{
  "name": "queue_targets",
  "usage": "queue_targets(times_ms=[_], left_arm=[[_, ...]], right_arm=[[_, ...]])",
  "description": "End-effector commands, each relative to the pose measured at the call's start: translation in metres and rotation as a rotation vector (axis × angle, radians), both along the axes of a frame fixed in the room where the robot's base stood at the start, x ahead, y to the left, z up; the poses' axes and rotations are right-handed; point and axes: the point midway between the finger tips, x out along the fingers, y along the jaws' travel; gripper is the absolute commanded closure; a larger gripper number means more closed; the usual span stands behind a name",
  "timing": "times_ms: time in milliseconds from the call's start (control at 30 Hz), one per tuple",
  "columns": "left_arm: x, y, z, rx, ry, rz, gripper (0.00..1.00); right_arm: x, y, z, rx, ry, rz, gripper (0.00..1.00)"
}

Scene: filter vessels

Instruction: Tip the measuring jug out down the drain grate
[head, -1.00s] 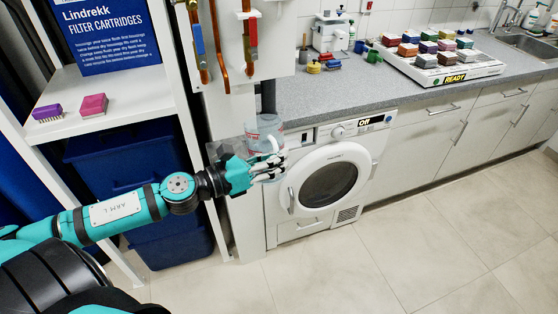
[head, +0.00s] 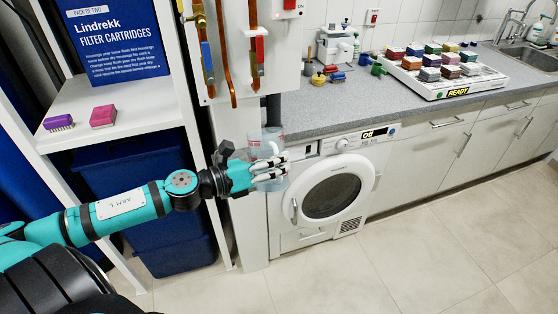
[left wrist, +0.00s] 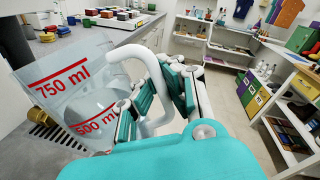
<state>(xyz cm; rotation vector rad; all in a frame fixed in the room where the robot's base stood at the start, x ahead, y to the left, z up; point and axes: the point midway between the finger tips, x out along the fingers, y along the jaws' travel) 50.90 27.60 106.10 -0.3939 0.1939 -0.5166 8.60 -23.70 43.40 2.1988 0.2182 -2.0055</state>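The clear measuring jug (head: 268,146) with red markings is in my left gripper (head: 272,168), in front of the counter's left end, beside the white washing machine. In the left wrist view the jug (left wrist: 75,85) shows its 750 ml and 500 ml marks. Its white handle (left wrist: 137,56) passes between the fingers, which are closed around it. A line that may be liquid shows near the 500 ml mark. A dark slatted grate (left wrist: 40,124) shows beside and partly behind the jug in the left wrist view. I cannot make the grate out in the head view. My right gripper is not in view.
The washing machine (head: 330,197) and the grey counter (head: 330,105) are right of the jug. A dark pipe (head: 273,108) comes down behind it. White shelving (head: 130,120) with a purple brush and pink block stands left. Coloured blocks sit on a tray (head: 455,90).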

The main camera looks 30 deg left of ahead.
Motion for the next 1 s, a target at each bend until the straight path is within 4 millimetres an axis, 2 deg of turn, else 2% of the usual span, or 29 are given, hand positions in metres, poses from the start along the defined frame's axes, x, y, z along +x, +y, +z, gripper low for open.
queue_targets(times_ms=[1000], left_arm=[[0.006, 0.006, 0.017, -0.243, 0.207, -0.001, 1.0]], right_arm=[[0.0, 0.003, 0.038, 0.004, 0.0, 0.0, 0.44]])
